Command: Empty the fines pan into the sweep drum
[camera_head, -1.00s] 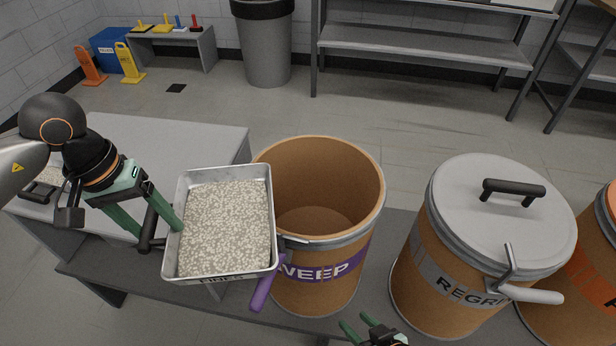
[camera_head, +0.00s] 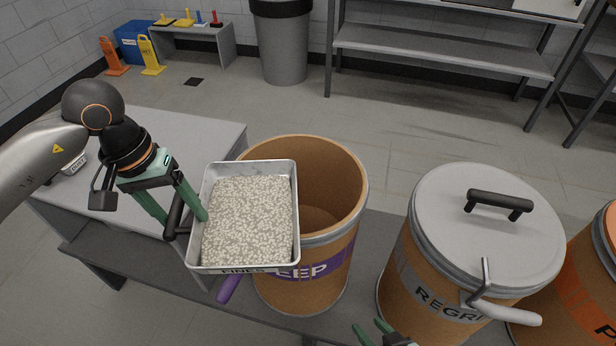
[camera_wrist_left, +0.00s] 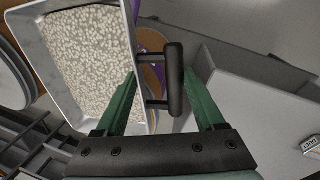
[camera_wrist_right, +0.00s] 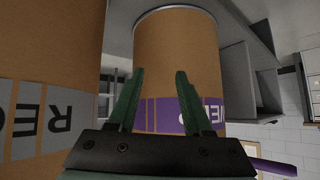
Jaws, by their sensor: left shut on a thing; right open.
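The fines pan (camera_head: 246,268) is a shallow silver tray filled with pale pellets (camera_head: 248,218). My left gripper (camera_head: 190,212) is shut on the pan's dark handle (camera_wrist_left: 174,80) at its left side. The pan looks about level and overlaps the left part of the sweep drum's opening in the head view. The sweep drum (camera_head: 340,255) is brown, open and lidless, with a purple label partly hidden by the pan; its visible inside looks empty. My right gripper (camera_head: 372,332) is open and empty at the bottom edge, and faces the sweep drum (camera_wrist_right: 172,70) in the right wrist view.
A regrind drum (camera_head: 405,275) with a grey lid (camera_head: 480,225) and black handle stands right of the sweep drum. An orange-labelled drum (camera_head: 580,285) is at the far right. A grey table (camera_head: 215,135) stands at left. Shelving and a bin (camera_head: 283,45) stand behind.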

